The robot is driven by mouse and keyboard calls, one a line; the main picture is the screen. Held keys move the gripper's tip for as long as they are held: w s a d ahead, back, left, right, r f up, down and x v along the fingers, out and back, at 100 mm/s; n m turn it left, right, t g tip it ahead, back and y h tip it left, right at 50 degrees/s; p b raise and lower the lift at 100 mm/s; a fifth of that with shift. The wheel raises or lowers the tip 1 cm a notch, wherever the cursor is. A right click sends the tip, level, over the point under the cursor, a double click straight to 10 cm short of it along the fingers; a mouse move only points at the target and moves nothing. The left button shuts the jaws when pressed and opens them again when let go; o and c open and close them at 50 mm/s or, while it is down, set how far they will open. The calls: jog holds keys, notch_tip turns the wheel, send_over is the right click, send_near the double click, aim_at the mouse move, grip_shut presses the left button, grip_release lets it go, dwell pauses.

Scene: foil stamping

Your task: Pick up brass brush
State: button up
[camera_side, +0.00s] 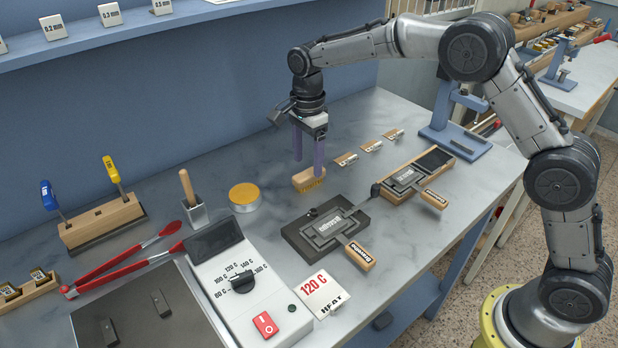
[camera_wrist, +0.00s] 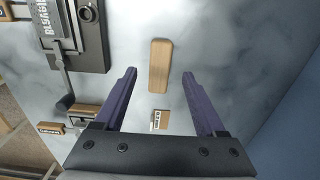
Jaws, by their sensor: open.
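The brass brush (camera_side: 309,180) lies on the grey bench with its wooden back up and yellow bristles down. In the wrist view its long wooden back (camera_wrist: 160,66) shows between and slightly beyond the fingertips. My gripper (camera_side: 308,166) points down just above the brush in the side view, its two purple fingers apart. In the wrist view my gripper (camera_wrist: 160,74) is open with nothing between the fingers, one to each side of the brush. I cannot tell the exact height of the fingertips over it.
A dark fixture (camera_side: 328,234) with a type plate stands in front of the brush. A round yellow-topped tin (camera_side: 243,196) stands to the left. Small tagged pieces (camera_side: 346,159) lie to the right, with another type holder (camera_side: 408,178) beyond. The hotplate (camera_side: 150,310) is at front left.

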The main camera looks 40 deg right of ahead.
aim_at(309, 172)
notch_tip(309, 172, down, 5)
jog(key=shift+d+r, duration=0.1)
jog(key=shift+d, duration=0.05)
grip_shut()
dwell(0.4)
